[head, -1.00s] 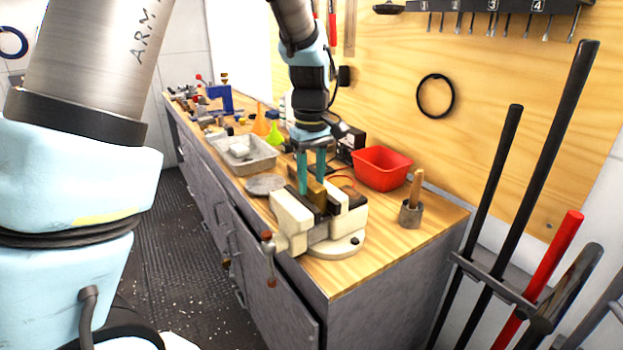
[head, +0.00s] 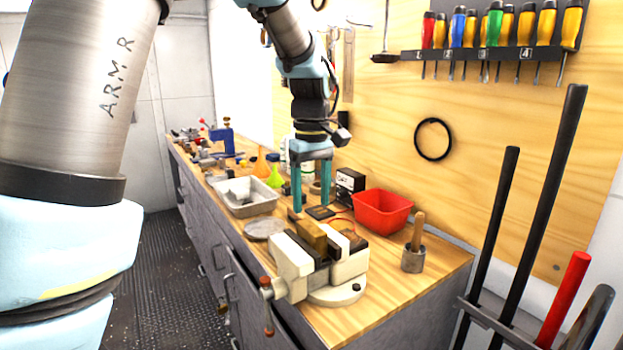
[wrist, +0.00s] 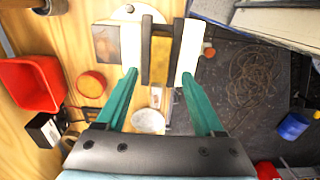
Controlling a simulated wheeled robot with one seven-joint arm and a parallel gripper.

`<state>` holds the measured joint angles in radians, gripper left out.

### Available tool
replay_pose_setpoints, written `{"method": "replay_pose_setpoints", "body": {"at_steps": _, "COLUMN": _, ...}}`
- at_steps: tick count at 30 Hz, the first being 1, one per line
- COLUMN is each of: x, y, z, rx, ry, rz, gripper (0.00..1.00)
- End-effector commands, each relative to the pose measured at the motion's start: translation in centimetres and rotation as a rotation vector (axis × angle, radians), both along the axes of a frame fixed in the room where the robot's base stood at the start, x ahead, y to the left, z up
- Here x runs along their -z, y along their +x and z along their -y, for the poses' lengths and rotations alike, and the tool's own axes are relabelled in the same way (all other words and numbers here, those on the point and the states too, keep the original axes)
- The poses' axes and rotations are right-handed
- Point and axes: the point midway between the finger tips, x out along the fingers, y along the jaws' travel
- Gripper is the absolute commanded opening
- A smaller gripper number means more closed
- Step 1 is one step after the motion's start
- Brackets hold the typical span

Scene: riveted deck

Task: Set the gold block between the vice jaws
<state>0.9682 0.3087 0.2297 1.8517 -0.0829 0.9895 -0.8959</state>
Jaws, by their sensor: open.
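The gold block (head: 312,235) sits between the dark jaw plates of the cream vice (head: 290,258) and sticks up above them. In the wrist view, the gold block (wrist: 160,62) shows between the two dark plates of the vice (wrist: 131,45). I cannot tell whether the plates touch it on both sides. My gripper (head: 312,207) is open and empty, its teal fingers pointing down above the block and apart from it. In the wrist view, the gripper's fingertips (wrist: 160,75) are spread wider than the block. The block's lower part is hidden by the vice.
A red bin (head: 382,213) and a wooden-handled tool in a metal cup (head: 413,258) stand right of the vice. A grey tray (head: 243,197) and a round grey plate (head: 263,229) lie to its left. Screwdrivers (head: 495,27) hang on the back board.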

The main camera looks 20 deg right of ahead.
Motion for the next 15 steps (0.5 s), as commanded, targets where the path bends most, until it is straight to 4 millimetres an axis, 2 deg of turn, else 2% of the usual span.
{"method": "replay_pose_setpoints", "body": {"at_steps": 6, "x": -3.9, "y": 0.1, "z": 0.1, "rx": 0.000, "ry": -0.003, "rz": 0.002, "gripper": 0.69}}
{"method": "replay_pose_setpoints", "body": {"at_steps": 10, "x": -5.2, "y": 0.0, "z": 0.0, "rx": 0.000, "ry": 0.000, "rz": 0.000, "gripper": 0.69}}
{"method": "replay_pose_setpoints", "body": {"at_steps": 15, "x": -5.7, "y": 0.0, "z": 0.0, "rx": -0.001, "ry": 0.001, "rz": 0.000, "gripper": 0.69}}
